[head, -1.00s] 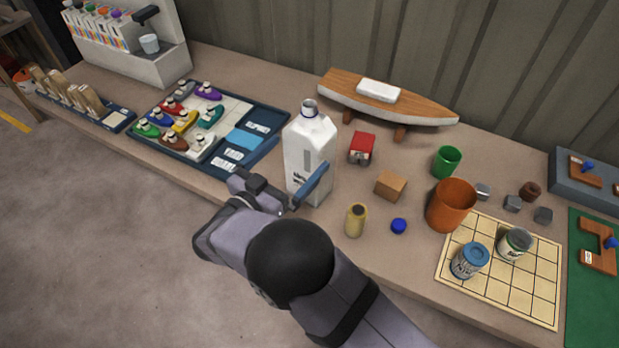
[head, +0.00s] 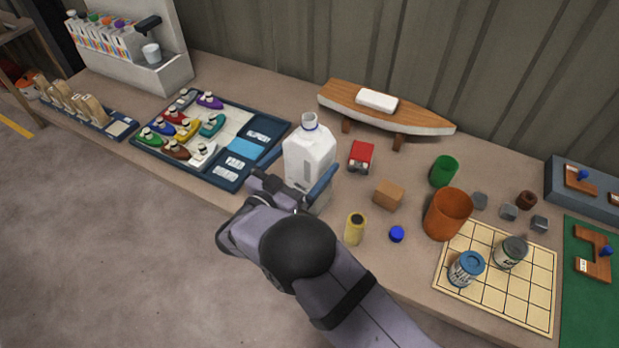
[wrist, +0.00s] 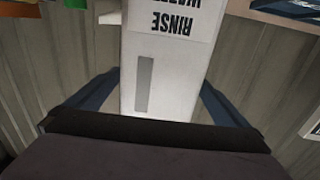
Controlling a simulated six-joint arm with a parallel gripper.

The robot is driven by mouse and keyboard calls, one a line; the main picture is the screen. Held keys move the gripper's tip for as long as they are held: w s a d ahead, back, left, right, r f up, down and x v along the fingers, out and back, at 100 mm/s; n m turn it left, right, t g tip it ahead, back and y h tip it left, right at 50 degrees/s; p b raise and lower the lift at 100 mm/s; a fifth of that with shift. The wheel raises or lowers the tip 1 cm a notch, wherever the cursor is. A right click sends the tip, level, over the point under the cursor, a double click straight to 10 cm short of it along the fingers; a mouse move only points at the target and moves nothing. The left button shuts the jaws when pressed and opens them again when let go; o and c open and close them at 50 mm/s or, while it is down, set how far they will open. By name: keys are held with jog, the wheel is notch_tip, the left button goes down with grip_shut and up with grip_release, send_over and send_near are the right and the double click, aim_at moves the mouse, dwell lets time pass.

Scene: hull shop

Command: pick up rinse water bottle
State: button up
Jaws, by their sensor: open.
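The rinse water bottle (head: 309,154) is a white square jug with a blue ring at its neck. It stands upright near the front edge of the bench. In the wrist view the bottle (wrist: 166,75) fills the middle, with its "RINSE WATER" label upside down and a grey strip on its side. My gripper (head: 296,186) is at the front of the bottle, with its fingers open on either side of it. In the wrist view the fingers of my gripper (wrist: 160,95) flank the bottle, with a gap visible on each side. The bottle's lower part is hidden behind my gripper in the head view.
A blue tray (head: 236,186) of small boats lies left. A wooden boat hull (head: 385,108) stands behind. An orange cup (head: 447,214) is farther right.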

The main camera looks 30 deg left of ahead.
jog(key=shift+w+d, duration=0.1)
jog(key=shift+w, duration=0.8)
jog(key=c, duration=1.7)
